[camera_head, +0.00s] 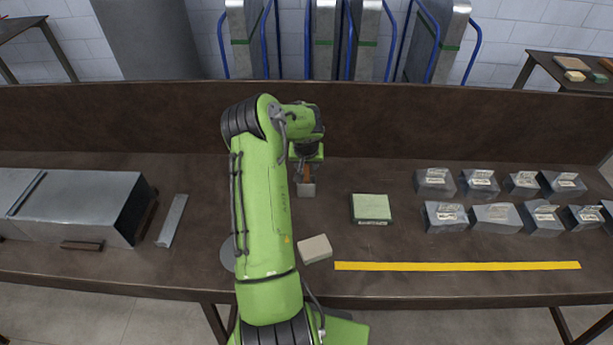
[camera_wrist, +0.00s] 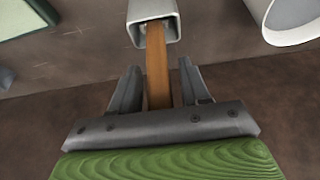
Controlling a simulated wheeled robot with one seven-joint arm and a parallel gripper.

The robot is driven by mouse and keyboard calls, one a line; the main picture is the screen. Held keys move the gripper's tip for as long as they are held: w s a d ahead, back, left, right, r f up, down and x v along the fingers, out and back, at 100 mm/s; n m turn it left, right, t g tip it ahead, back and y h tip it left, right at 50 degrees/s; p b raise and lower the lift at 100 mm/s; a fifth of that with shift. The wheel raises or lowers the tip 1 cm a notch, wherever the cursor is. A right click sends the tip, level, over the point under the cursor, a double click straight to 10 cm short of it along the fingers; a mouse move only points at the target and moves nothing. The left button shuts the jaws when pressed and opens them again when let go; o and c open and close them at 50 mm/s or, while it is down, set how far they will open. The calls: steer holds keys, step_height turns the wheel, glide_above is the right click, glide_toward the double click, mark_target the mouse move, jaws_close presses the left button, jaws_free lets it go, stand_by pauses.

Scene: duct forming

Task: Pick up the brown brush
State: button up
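The brown brush (camera_wrist: 157,65) shows as a flat, wooden-brown handle sticking out of a grey square holder (camera_wrist: 152,22) in the wrist view. The part inside the holder is hidden. My gripper (camera_wrist: 158,80) has its two dark fingers apart, one on each side of the handle. Small gaps show between fingers and handle, so it does not look clamped. In the head view, my gripper (camera_head: 306,162) is just above the holder (camera_head: 307,190) at the back middle of the table, and the handle (camera_head: 306,174) is mostly hidden.
A green-topped block (camera_head: 371,208) lies right of the holder. A pale block (camera_head: 315,249) and a yellow strip (camera_head: 458,266) lie nearer. Several clear-wrapped packs (camera_head: 497,216) stand at right, a metal duct (camera_head: 75,205) at left. A whitish round container (camera_wrist: 295,20) is beside the holder.

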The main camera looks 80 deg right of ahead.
jaws_close()
